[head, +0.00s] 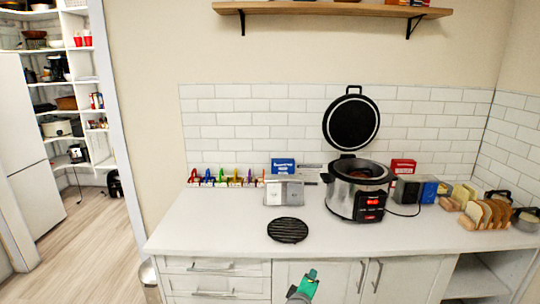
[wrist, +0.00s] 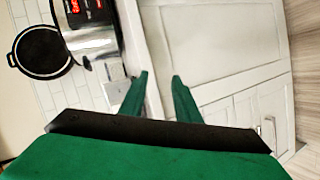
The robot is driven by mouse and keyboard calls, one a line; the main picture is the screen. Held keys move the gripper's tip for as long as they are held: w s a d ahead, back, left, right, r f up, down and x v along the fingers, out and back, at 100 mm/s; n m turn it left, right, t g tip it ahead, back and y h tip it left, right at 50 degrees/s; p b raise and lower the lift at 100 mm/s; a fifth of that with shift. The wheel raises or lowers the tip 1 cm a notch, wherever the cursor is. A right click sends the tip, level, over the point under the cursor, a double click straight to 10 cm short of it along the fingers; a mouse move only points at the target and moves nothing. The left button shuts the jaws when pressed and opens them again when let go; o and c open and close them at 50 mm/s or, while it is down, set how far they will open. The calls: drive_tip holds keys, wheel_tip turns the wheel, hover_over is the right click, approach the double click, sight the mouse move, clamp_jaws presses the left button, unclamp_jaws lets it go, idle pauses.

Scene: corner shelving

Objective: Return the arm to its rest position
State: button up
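My gripper (head: 308,276) shows at the bottom middle of the head view, in front of the cabinet doors and below the counter's front edge. In the wrist view its two green fingers (wrist: 160,88) stand apart with a gap between them, and nothing is held there. The gripper touches nothing that I can see. Most of my arm is out of the head view.
A white counter (head: 210,232) bears a slow cooker (head: 342,203), a black round trivet (head: 288,230), a silver box (head: 284,191) and bread slices (head: 490,214). Open floor (head: 85,245) lies left.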

drive_tip(key=s+a+f+m+y, duration=0.1)
drive_tip(key=s+a+f, duration=0.35)
drive_tip(key=s, duration=0.45)
drive_tip(key=s+a+f+m+t+y, duration=0.1)
drive_tip(key=s+a+f+m, duration=0.15)
drive_tip(key=s+f, duration=0.5)
drive_tip(key=s+a+f+m+y, duration=0.1)
drive_tip(key=s+a+f, duration=0.3)
drive_tip(key=s, duration=0.7)
drive_tip(key=s+a+r+m+t+y, duration=0.1)
drive_tip(key=s+r+m, duration=0.2)
drive_tip(key=s, duration=1.2)
drive_tip(key=s+a+r+m, duration=0.1)
drive_tip(key=s+r+m, duration=0.2)
drive_tip(key=s+r, duration=0.5)
drive_tip(key=s, duration=0.6)
drive_tip(key=shift+s+t+y, duration=0.35)
drive_tip(key=shift+t+y, duration=0.05)
